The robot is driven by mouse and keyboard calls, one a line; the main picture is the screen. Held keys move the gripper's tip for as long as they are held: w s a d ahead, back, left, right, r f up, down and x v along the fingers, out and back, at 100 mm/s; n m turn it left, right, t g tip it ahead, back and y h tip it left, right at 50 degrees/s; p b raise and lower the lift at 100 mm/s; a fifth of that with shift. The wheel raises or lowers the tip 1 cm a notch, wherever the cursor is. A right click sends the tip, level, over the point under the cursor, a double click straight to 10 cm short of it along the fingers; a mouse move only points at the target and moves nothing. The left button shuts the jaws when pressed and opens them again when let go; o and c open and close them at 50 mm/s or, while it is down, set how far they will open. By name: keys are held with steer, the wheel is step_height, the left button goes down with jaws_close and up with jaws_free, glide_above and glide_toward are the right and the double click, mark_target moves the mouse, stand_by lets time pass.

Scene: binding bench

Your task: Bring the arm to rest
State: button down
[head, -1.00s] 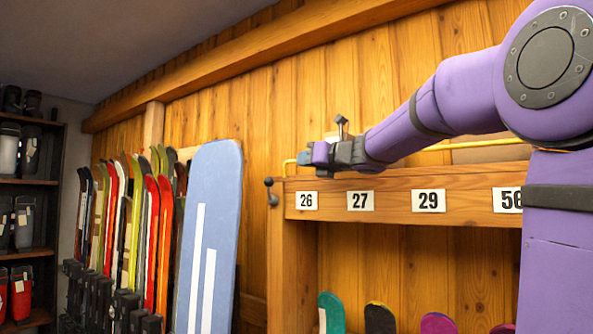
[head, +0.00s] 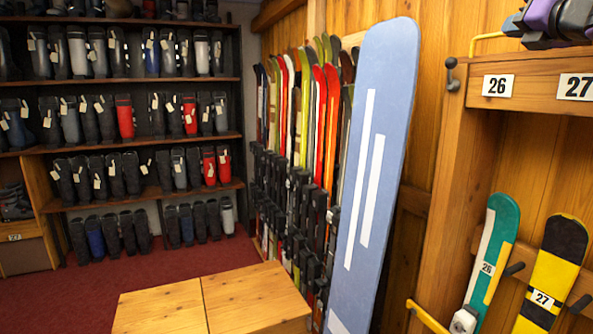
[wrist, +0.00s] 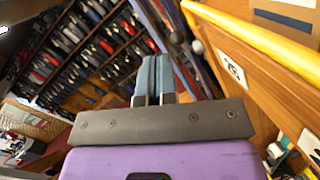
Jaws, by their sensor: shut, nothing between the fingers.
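My gripper (wrist: 157,64) shows in the wrist view with its two blue-grey fingers close together, shut and empty. In the head view only part of my purple and black arm end (head: 553,22) shows, at the top right corner, above the wooden rack (head: 530,101) with number labels. The rest of my arm is outside the head view. In the wrist view a yellow bar (wrist: 250,35) runs along the right, beside my gripper and apart from its fingers.
A teal board (head: 497,245) and a black-yellow board (head: 556,265) hang in the rack. A tall blue board (head: 375,150) stands left of it, before several skis (head: 320,100). Boot shelves (head: 130,80) line the left. A wooden box (head: 210,305) stands on red carpet (head: 100,288).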

steer(key=s+a+f+m+g, duration=0.4)
steer(key=s+a+f+m, duration=0.1)
steer(key=s+f+m, duration=0.4)
steer(key=s+a+f+m+g+h, duration=0.1)
steer(key=s+a+f+m+g, duration=0.4)
steer(key=s+f+m, duration=0.3)
steer(key=s+a+f+m+g, duration=0.4)
steer(key=s+f+m, duration=0.5)
steer(key=f+m, duration=0.6)
steer(key=shift+s+a+g+h, duration=0.3)
steer(key=shift+a+g, duration=0.1)
steer(key=shift+a, duration=0.35)
